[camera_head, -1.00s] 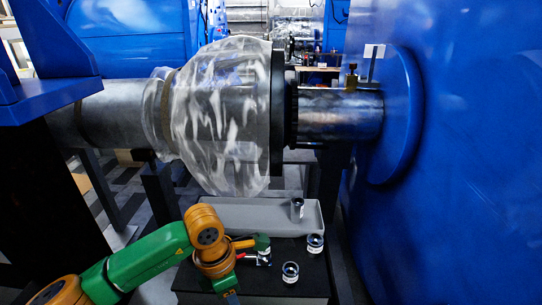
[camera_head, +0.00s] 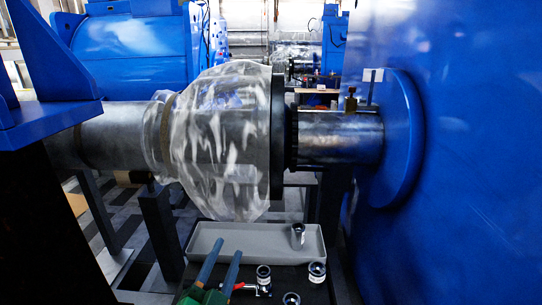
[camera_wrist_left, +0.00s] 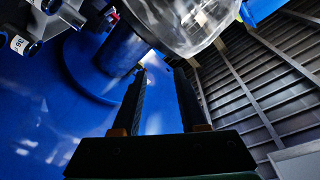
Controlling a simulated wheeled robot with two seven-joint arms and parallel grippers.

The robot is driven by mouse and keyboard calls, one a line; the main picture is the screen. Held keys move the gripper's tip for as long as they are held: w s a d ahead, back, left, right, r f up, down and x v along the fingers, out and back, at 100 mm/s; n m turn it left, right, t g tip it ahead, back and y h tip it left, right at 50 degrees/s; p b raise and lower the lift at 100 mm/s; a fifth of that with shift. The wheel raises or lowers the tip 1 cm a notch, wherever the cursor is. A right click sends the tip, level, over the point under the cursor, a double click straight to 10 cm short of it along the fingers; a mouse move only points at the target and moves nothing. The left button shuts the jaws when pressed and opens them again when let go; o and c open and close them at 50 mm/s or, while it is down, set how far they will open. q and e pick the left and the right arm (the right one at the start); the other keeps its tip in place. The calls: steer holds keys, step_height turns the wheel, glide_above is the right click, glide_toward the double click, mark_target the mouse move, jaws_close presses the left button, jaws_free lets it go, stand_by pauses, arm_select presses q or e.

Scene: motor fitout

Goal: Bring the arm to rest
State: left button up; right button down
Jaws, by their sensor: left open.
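My left gripper (camera_head: 229,247) is at the bottom of the head view, its two dark fingers pointing up, apart and with nothing between them. They overlap the front edge of the grey tray (camera_head: 213,229) in the picture; I cannot tell how far apart in depth they are. In the left wrist view the open, empty fingers (camera_wrist_left: 161,72) point toward the blue machine and the clear wrapped part. Most of my left arm is out of the head view. My right gripper is not in view.
A small labelled cylinder (camera_head: 298,233) stands in the tray. Several more, including one (camera_head: 316,272) and another (camera_head: 263,277), stand on the dark surface before it. A red-handled item (camera_head: 240,286) lies close beside my gripper. A plastic-wrapped shaft (camera_head: 222,140) and blue machine wall (camera_head: 470,150) stand beyond.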

arm_select(q)
steer(key=s+a+f+n+g+y, duration=0.2)
steer(key=s+a+f+n+g, duration=0.15)
steer(key=f, duration=0.45)
steer(key=s+a+f+n+g+y, duration=0.25)
steer(key=s+a+f+g, duration=0.2)
steer(key=f, duration=0.45)
steer(key=s+f+n+g+h, duration=0.1)
steer(key=s+f+g, duration=0.3)
steer(key=s, duration=0.3)
steer(key=s+f+n+g, duration=0.1)
steer(key=s+f+g, duration=0.2)
steer(key=s, duration=0.4)
step_height(320, 180, down, 14)
steer(key=s+g+p, duration=0.1)
steer(key=s+p, duration=0.2)
steer(key=s+a+f+g+p, duration=0.1)
steer(key=s+a+f+p, duration=0.1)
steer(key=s+f, duration=0.5)
steer(key=s, duration=0.4)
steer(key=shift+s+f+g, duration=0.2)
steer(key=shift+f+g, duration=0.1)
